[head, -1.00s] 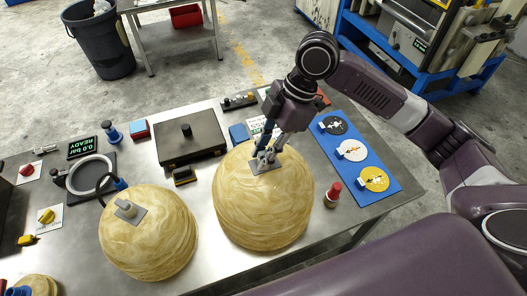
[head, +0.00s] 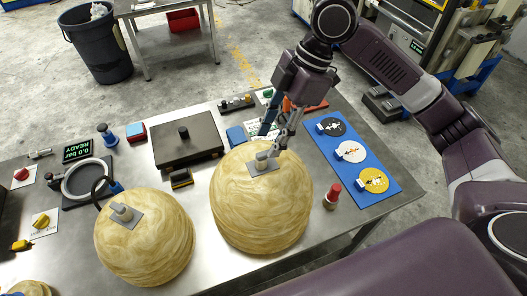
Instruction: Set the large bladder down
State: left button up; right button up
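The large bladder (head: 258,210), a tan rounded dome with a grey square plate and a short fitting (head: 264,163) on top, rests on the steel table right of the smaller bladder. My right gripper (head: 272,143) points down just above and behind the fitting. Its fingers are spread apart, with nothing seen between them. Whether a fingertip still touches the fitting is hard to tell. The smaller bladder (head: 145,245), of the same look, sits to the left. My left gripper is out of view.
A dark lidded box (head: 186,140) stands behind the bladders. A pressure display (head: 77,149) reads 0.0 bar READY. Bare table (head: 224,272) shows in front.

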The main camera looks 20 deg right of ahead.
jog(key=v, duration=0.5)
jog(key=shift+d+r+b, duration=0.1)
jog(key=shift+r+b, duration=0.2)
jog(key=shift+r, duration=0.1)
